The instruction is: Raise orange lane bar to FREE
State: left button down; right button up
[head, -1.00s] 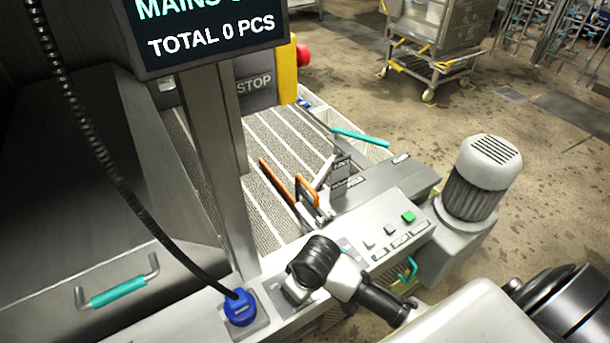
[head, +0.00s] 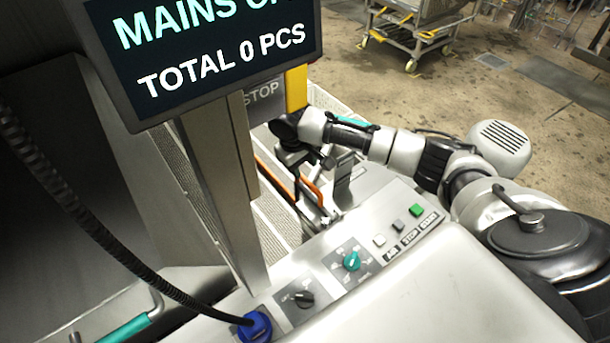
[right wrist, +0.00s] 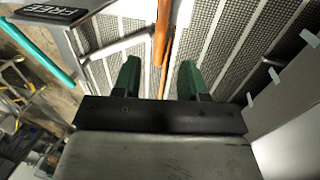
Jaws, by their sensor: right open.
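The orange lane bar (head: 274,180) lies low along the ribbed conveyor in the head view, with a raised orange part (head: 311,188) at its near end. My right gripper (head: 297,168) points down over this near end, partly hidden by its own wrist. In the right wrist view the green fingers of my right gripper (right wrist: 158,72) are apart. The orange bar (right wrist: 161,35) runs between them in the picture; I cannot tell whether it is at fingertip depth. A plate reading FREE (right wrist: 55,12) is at the upper left there. My left gripper is not in view.
The display screen (head: 210,45) and its post (head: 215,165) stand left of my right arm. The control panel (head: 330,285) with knobs and buttons lies in front. A wheeled cart (head: 410,30) stands farther back.

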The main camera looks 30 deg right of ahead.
aim_at(307, 181)
jog(key=f, duration=0.3)
jog(key=shift+w+d+f, duration=0.1)
jog(key=shift+d+f, duration=0.15)
jog(key=shift+d, duration=0.1)
jog(key=f, duration=0.2)
jog(key=shift+d+f, duration=0.25)
jog(key=shift+f, duration=0.35)
jog(key=shift+w, duration=0.1)
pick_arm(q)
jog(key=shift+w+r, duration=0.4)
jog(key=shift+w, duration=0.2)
pick_arm(e)
grip_shut()
